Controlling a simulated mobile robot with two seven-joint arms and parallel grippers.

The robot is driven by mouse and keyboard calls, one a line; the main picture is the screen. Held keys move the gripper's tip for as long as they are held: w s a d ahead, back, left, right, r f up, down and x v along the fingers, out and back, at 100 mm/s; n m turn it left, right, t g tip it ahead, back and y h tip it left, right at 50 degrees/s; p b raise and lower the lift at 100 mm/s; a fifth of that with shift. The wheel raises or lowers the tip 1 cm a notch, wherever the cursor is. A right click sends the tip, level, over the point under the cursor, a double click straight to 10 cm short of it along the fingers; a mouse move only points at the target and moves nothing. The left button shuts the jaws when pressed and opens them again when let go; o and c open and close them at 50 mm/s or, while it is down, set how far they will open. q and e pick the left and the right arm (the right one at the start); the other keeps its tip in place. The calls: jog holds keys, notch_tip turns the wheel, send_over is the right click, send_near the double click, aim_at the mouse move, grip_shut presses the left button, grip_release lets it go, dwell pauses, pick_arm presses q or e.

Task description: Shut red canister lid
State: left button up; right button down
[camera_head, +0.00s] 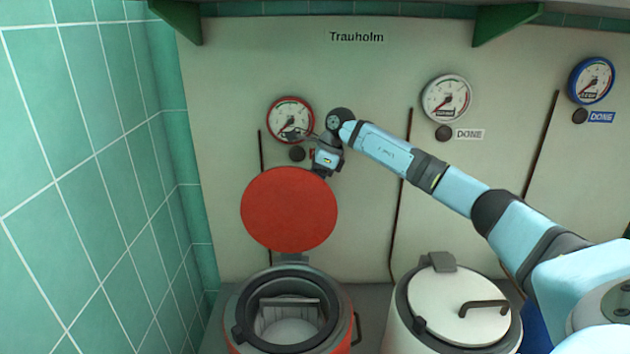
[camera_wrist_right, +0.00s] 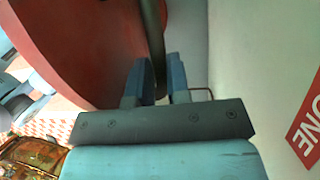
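The red canister (camera_head: 347,330) stands at the bottom of the head view with its mouth open. Its round red lid (camera_head: 289,209) is raised upright on the hinge at the back, in front of the wall. My right gripper (camera_head: 322,172) is at the lid's upper right edge, its fingers partly hidden behind the lid. In the right wrist view the fingers (camera_wrist_right: 160,80) are apart, between the lid (camera_wrist_right: 85,45) and the wall. A dark bar (camera_wrist_right: 153,35) shows in line with the finger gap; I cannot tell whether it lies between the fingers. My left gripper is out of view.
A white canister (camera_head: 450,310) with its lid shut stands to the right. A red-rimmed gauge (camera_head: 290,117) and a black knob (camera_head: 297,154) are on the wall near my right gripper. A green tiled wall (camera_head: 90,180) bounds the left side.

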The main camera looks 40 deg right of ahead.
jog(key=shift+s+a+b, duration=0.35)
jog(key=shift+s+a, duration=0.05)
jog(key=shift+s, duration=0.1)
pick_arm(q)
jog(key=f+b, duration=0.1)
jog(key=b, duration=0.1)
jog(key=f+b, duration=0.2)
jog(key=b, duration=0.1)
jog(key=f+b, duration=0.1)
jog(key=b, duration=0.2)
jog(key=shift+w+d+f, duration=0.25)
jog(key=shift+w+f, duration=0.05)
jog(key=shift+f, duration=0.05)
pick_arm(e)
jog(key=s+a+f+n+t+h, duration=0.1)
jog(key=s+a+t+h, duration=0.2)
jog(key=s+a, duration=0.5)
jog(key=shift+s+t, duration=0.6)
jog(key=shift+s, duration=0.1)
jog(key=c, duration=1.1)
grip_release()
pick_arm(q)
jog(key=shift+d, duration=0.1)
